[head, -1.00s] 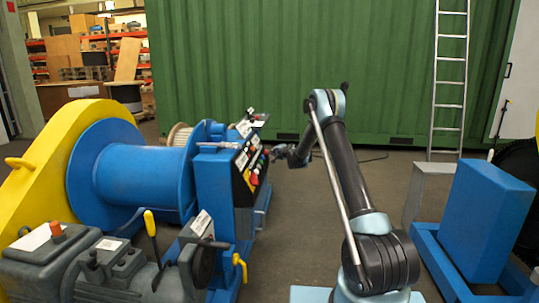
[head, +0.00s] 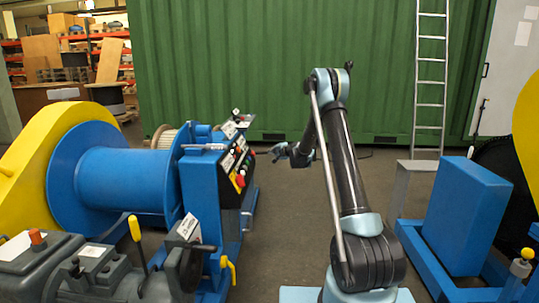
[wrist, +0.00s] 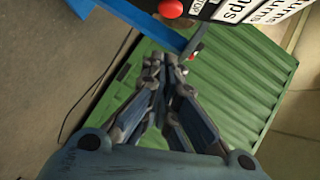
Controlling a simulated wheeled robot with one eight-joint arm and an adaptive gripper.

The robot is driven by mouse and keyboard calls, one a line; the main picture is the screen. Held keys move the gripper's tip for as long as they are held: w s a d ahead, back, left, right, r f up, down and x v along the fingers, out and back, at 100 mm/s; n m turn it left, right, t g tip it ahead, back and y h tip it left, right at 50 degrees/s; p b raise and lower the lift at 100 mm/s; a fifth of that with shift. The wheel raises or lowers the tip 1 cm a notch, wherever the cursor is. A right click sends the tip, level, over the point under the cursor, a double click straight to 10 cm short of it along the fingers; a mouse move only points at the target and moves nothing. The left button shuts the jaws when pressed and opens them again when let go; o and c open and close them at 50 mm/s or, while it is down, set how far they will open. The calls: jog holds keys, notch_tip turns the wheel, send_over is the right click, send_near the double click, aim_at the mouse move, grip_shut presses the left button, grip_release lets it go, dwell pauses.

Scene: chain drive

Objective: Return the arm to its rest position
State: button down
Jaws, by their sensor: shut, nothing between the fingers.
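My arm (head: 345,170) rises in front of my body and bends at the elbow, with its forearm reaching forward and down to the left. My gripper (head: 278,150) is small in the head view, just right of the control panel (head: 242,165) and apart from it. In the wrist view my gripper (wrist: 170,62) has its fingertips together with nothing between them. The panel, with a red button (wrist: 171,8) and printed labels, shows at the top of the wrist view beyond the fingertips.
A blue winch drum (head: 125,180) with a yellow guard stands at the left, levers and a motor before it. A blue box on a frame (head: 460,215) stands at the right. A green container (head: 300,60) and a ladder (head: 430,80) are behind. The floor around my forearm is clear.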

jog(key=shift+s+d+r, duration=0.1)
jog(key=shift+s+d, duration=0.05)
jog(key=shift+s, duration=0.15)
jog(key=s+d+r+n+g+h, duration=0.15)
jog(key=s+d+r, duration=0.25)
jog(key=s, duration=0.7)
jog(key=s+d+r+n+g, duration=0.2)
jog(key=s+d+r, duration=0.15)
jog(key=s, duration=0.65)
jog(key=s+d+r+n+g+h, duration=0.15)
jog(key=s+d+r, duration=0.3)
jog(key=s, duration=0.65)
jog(key=s+d+f+n+g+h, duration=0.1)
jog(key=s+d+f, duration=0.3)
jog(key=s, duration=0.9)
jog(key=s+d+f+n+g+h, duration=0.1)
jog(key=s+d+f, duration=0.3)
jog(key=s, duration=1)
jog(key=s+d+f+n+g+h, duration=0.1)
jog(key=s+d+f+g+h, duration=0.2)
jog(key=s, duration=1)
jog(key=d+f, duration=0.1)
jog(key=d, duration=0.2)
jog(key=shift+s+f, duration=0.25)
jog(key=shift+f, duration=0.05)
